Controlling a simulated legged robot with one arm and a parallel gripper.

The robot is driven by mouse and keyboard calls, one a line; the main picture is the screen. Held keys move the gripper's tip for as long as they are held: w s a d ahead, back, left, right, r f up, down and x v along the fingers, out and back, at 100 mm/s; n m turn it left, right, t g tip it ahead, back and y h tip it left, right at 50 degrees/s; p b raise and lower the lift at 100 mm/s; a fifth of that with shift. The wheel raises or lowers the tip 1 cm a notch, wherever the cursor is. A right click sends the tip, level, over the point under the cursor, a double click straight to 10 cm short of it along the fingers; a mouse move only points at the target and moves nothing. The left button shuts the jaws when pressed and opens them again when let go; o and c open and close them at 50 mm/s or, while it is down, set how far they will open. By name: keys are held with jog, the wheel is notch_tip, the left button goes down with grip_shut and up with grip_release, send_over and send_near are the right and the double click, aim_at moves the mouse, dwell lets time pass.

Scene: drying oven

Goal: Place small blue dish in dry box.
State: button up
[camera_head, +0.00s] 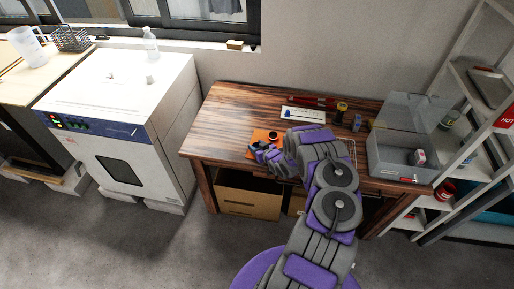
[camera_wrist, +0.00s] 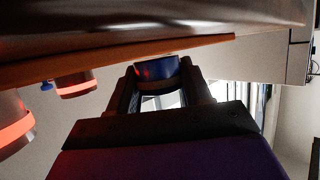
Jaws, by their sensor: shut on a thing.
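A small blue dish (camera_wrist: 157,69) is between my gripper's fingers (camera_wrist: 168,92) in the wrist view, and the fingers are shut on it. In the head view my gripper (camera_head: 257,149) is low over the front of the wooden table, by the orange mat (camera_head: 262,135); the dish cannot be made out clearly there. A grey box (camera_head: 388,170) with a raised clear lid (camera_head: 411,112) stands at the table's right end; it appears to be the dry box. A small red and white item (camera_head: 418,157) is in it.
The wooden table (camera_head: 228,114) also carries a white tray (camera_head: 303,114), a dark jar (camera_head: 341,112) and small bottles. A white oven (camera_head: 125,160) stands left, a shelf rack (camera_head: 470,110) right. The table's left part is clear.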

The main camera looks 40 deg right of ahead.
jog(key=shift+f, duration=0.15)
jog(key=shift+f, duration=0.1)
jog(key=o, duration=1)
jog(key=shift+o, duration=0.2)
jog(key=shift+d, duration=0.1)
